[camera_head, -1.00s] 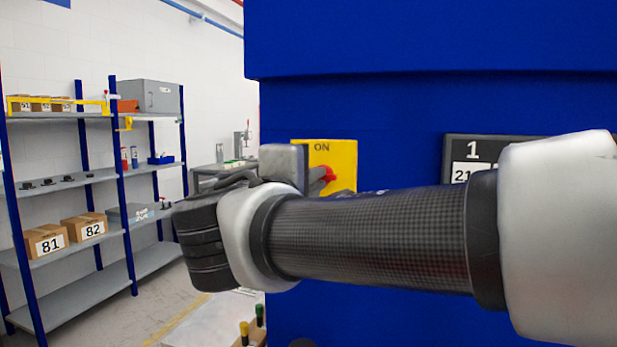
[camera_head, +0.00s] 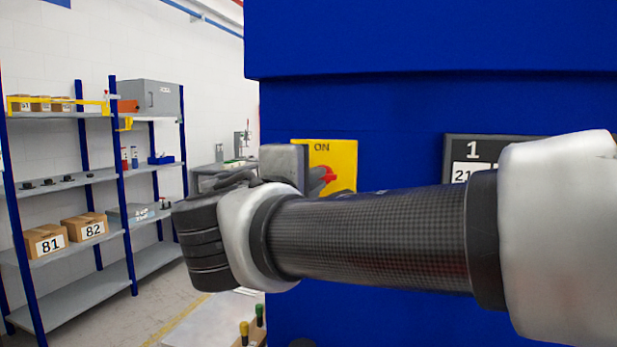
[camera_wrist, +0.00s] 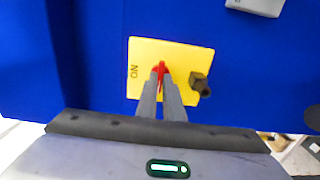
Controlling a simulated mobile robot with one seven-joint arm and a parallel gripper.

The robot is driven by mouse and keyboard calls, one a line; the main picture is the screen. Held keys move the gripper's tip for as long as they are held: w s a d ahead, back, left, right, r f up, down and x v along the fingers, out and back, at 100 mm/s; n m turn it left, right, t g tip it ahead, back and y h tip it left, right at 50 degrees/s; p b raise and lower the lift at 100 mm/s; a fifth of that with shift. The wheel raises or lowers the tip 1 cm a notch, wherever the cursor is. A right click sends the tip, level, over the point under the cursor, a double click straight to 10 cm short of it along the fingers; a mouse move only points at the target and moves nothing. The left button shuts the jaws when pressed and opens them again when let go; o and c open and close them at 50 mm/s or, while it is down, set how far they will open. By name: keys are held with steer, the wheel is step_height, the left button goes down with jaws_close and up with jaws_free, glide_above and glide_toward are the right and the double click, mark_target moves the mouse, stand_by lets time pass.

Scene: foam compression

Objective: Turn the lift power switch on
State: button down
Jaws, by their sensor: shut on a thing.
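The lift power switch is a red knob (camera_head: 327,174) on a yellow plate (camera_head: 343,153) fixed to the blue lift cabinet. The word ON stands at the plate's top in the head view. In the wrist view the red knob (camera_wrist: 161,69) sits between the fingertips of my gripper (camera_wrist: 160,78), which is shut on it. The plate (camera_wrist: 147,52) also carries a black part (camera_wrist: 201,85) beside the knob.
The blue cabinet (camera_head: 400,110) fills the right side, with a black numbered panel (camera_head: 452,150) partly behind my arm. Shelves with boxes (camera_head: 82,228) stand at the left. A low table with yellow- and green-topped items (camera_head: 259,312) lies below my wrist.

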steer(key=shift+f+m+b, duration=0.15)
steer(key=shift+m+b, duration=0.25)
steer(key=shift+b, duration=0.4)
steer(key=shift+m+b, duration=1.9)
steer(key=shift+b, duration=1.4)
steer(key=shift+m+b, duration=0.7)
steer(key=shift+b, duration=0.75)
steer(key=shift+m+b, duration=1.05)
steer(key=shift+m, duration=0.15)
steer(key=shift+d+m, duration=0.1)
steer(key=shift+m, duration=1.7)
